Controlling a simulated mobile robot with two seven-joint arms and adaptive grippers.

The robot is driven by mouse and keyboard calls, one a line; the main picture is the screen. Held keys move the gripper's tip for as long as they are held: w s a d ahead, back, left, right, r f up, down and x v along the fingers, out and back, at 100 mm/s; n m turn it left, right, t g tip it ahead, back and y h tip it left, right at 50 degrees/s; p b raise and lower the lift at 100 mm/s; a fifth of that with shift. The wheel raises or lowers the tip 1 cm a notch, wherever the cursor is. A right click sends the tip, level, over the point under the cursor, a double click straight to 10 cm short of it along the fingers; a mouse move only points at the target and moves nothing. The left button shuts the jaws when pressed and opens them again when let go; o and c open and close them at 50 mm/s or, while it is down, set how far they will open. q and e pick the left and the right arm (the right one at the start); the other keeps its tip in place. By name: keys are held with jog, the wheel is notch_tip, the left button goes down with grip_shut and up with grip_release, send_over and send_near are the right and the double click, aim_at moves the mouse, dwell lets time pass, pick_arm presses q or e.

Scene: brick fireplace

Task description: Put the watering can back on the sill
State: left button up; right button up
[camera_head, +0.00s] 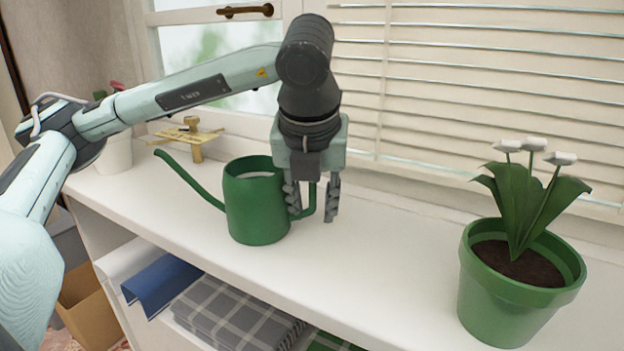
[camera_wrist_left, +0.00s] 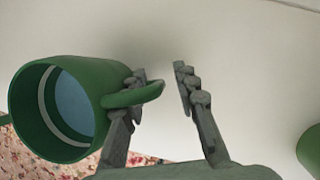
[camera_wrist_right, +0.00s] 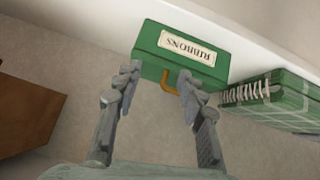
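The green watering can (camera_head: 257,209) stands upright on the white sill (camera_head: 350,262), its spout pointing left. My left gripper (camera_head: 313,205) hangs over the sill at the can's right side, fingers down and apart, with the can's handle at its left finger. In the left wrist view the can's open top (camera_wrist_left: 68,105) is at left, and its handle (camera_wrist_left: 138,96) reaches into the gap between the fingers (camera_wrist_left: 158,80). The right finger is clear of the handle. My right gripper (camera_wrist_right: 158,85) shows only in its own wrist view, open and empty, before a green box labelled RIBBONS (camera_wrist_right: 180,52).
A green pot with white flowers (camera_head: 505,300) stands at the sill's right. A white pot (camera_head: 112,152) and a brass-coloured object (camera_head: 193,138) are at the back left. Blinds (camera_head: 480,90) rise behind. Folded cloths (camera_head: 235,315) lie on a shelf below. The sill between can and flowerpot is clear.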

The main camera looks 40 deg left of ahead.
pick_arm(q)
jog(key=v, duration=0.5)
jog(key=shift+w, duration=0.1)
jog(key=p+v, duration=0.1)
jog(key=v, duration=0.1)
jog(key=shift+d+r+p, duration=0.1)
jog(key=shift+r+p, duration=0.2)
jog(key=shift+r, duration=0.05)
jog(key=p+v, duration=0.1)
jog(key=v, duration=0.3)
jog(key=shift+s+d+r+p, duration=0.1)
jog(key=shift+s+r+p, duration=0.1)
jog(key=shift+s+p, duration=0.1)
pick_arm(e)
jog(key=s+d+f+m+g+h, duration=0.1)
jog(key=s+d+f+g+h, duration=0.1)
jog(key=s+d+f+g, duration=0.3)
jog(key=s+d+f, duration=0.1)
jog(key=s+d, duration=0.1)
jog(key=s, duration=0.1)
jog(key=shift+d+f+g, duration=0.15)
jog(key=shift+f+g, duration=0.15)
jog(key=shift+s, duration=0.1)
